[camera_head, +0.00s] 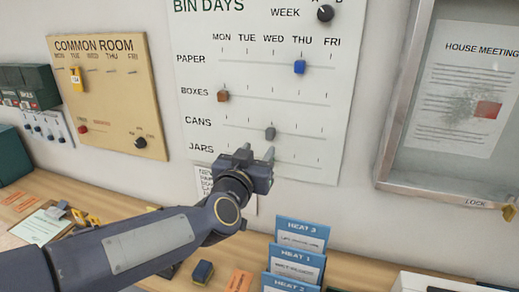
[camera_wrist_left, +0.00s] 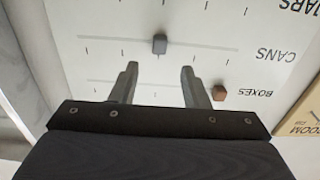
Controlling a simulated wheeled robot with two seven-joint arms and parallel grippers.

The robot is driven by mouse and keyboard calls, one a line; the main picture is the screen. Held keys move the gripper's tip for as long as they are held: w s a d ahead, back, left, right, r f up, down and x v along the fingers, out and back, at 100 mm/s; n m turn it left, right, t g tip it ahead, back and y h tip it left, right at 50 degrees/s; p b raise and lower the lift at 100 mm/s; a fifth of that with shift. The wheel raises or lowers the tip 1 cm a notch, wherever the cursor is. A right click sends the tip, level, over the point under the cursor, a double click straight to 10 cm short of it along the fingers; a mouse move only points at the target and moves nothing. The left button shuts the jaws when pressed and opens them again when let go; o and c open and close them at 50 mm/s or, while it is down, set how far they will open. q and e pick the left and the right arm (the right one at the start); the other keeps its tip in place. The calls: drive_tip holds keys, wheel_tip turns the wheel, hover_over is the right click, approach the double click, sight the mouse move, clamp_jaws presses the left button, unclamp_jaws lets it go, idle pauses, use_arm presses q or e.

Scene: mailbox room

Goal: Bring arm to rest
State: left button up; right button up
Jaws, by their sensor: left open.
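My left arm comes in from the left in the head view, and its gripper (camera_head: 257,154) is in front of the lower part of the white bin days board (camera_head: 205,60). In the left wrist view the two fingers (camera_wrist_left: 160,84) are apart with nothing between them. The grey cans slider (camera_wrist_left: 159,44) shows beyond the fingertips; in the head view it (camera_head: 270,133) sits just above the gripper. The brown boxes slider (camera_head: 223,96) is near the Monday end. The blue paper slider (camera_head: 299,67) is near Thursday. The gripper and arm hide part of the jars row. My right gripper is out of view.
A yellow common room board (camera_head: 110,115) hangs at left. A framed notice case (camera_head: 390,150) is at right. Blue heat cards (camera_head: 296,262) stand on the wooden counter (camera_head: 140,195) below the board. A dark blue block (camera_head: 203,272) lies beside them.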

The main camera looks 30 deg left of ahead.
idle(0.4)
use_arm(q)
drive_tip(key=s+d+f+g+h, duration=0.4)
drive_tip(key=s+d+f+g, duration=0.1)
drive_tip(key=s+f, duration=0.5)
drive_tip(key=s+d+f+m+g+h, duration=0.1)
drive_tip(key=s+d+f+g+h, duration=0.3)
drive_tip(key=s+f, duration=0.5)
drive_tip(key=s+g, duration=0.2)
drive_tip(key=shift+d+f+g, duration=0.35)
drive_tip(key=shift+g, duration=0.05)
